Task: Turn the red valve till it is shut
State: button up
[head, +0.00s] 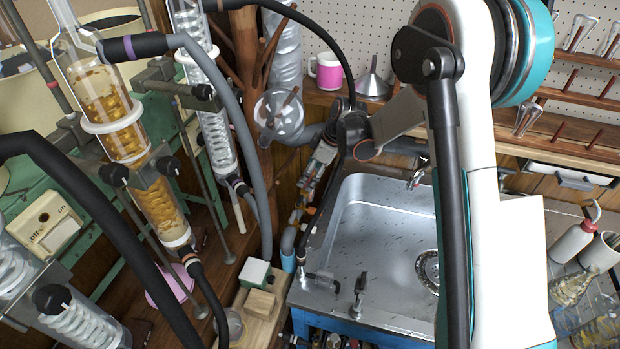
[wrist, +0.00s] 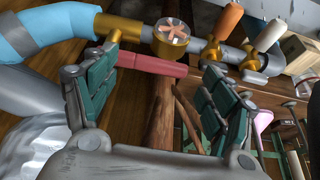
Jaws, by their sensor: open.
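The red valve's lever (wrist: 152,64) shows in the wrist view as a long, dull red bar just below a brass-fitted pipe, roughly along it. My gripper (wrist: 158,66) is open. Its two green-padded fingers stand at either side, the left one near the lever's brass end and the right one beyond its free end. The lever crosses the gap between them near the fingertips. I cannot tell whether either finger touches it. In the head view, the end of my arm is by the sink's back left, too small and crowded to show the fingers or lever clearly.
Along the same pipe are a round sight glass with an orange wheel (wrist: 172,31), an orange handle (wrist: 229,20) and a white handle (wrist: 270,36). A blue hose (wrist: 45,32) joins at left. A steel sink (head: 375,215) and glass coil columns (head: 105,90) flank the arm's end.

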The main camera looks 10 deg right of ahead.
jog(key=shift+a+f, duration=0.2)
jog(key=shift+f, duration=0.4)
jog(key=c, duration=1.5)
